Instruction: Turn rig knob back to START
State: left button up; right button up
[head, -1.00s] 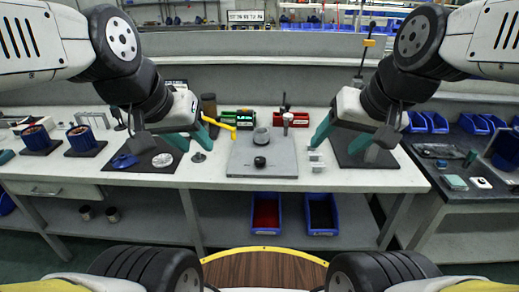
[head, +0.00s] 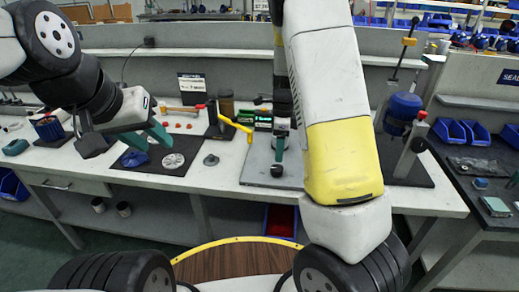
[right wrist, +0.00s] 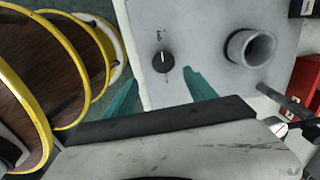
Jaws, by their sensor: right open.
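The rig knob (right wrist: 163,62) is round and black with a pale pointer line, on the grey rig plate (right wrist: 205,50). In the right wrist view its pointer faces up, toward small lettering I cannot read. In the head view the knob (head: 277,171) sits at the front of the rig plate (head: 258,160). My right gripper (right wrist: 160,78) is open, its teal fingers apart on either side below the knob; I cannot tell whether they touch it. My left gripper (head: 152,140) looks open and empty above the dark mat at left.
A grey pipe socket (right wrist: 250,48) stands on the plate beside the knob. A yellow handle (head: 236,126) and a green display unit (head: 263,121) are close by. A blue pump (head: 404,107) stands on the right mat. My right arm covers much of the bench centre.

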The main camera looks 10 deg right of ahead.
aim_at(277, 168)
jog(key=shift+w+a+f+m, duration=0.1)
jog(key=shift+w+f+m, duration=0.2)
jog(key=shift+w+f, duration=0.35)
jog(key=f, duration=0.7)
jog(key=shift+s+f, duration=0.2)
jog(key=shift+f, duration=0.05)
jog(key=c, duration=1.4)
